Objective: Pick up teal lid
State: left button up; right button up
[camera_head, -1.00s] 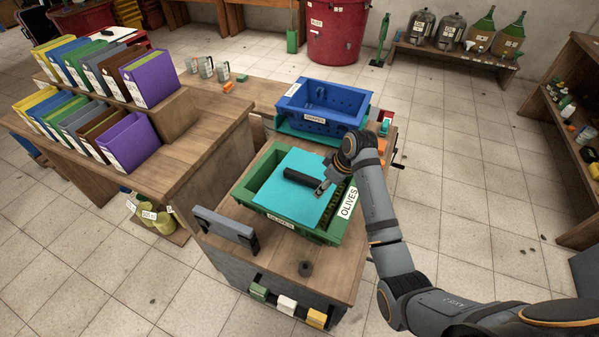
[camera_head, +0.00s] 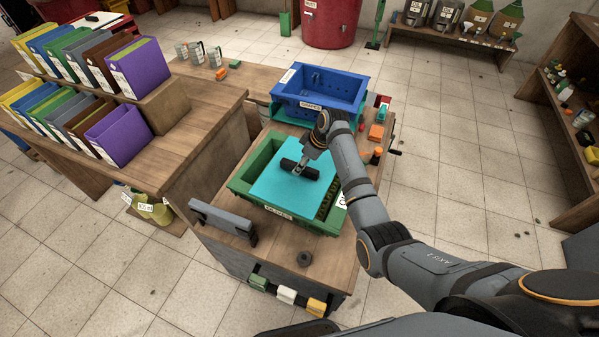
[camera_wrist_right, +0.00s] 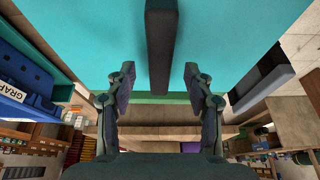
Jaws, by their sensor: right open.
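A dark bar handle (camera_head: 310,173) runs across the lid. My right gripper (camera_head: 300,168) is over the lid at the handle. In the right wrist view the right gripper (camera_wrist_right: 159,85) is open, with one finger on each side of the handle (camera_wrist_right: 161,45) and gaps between. The lid (camera_wrist_right: 90,40) fills the upper part of that view. My left gripper is not in view.
A blue grapes crate (camera_head: 306,103) stands behind the olives crate. A grey handle bar (camera_head: 222,218) is at the bench's left front, and a small dark ring (camera_head: 304,258) lies near the front edge. Binders (camera_head: 117,137) stand on the left table.

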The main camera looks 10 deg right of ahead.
jog(key=x, duration=0.3)
grip_shut()
dwell(0.3)
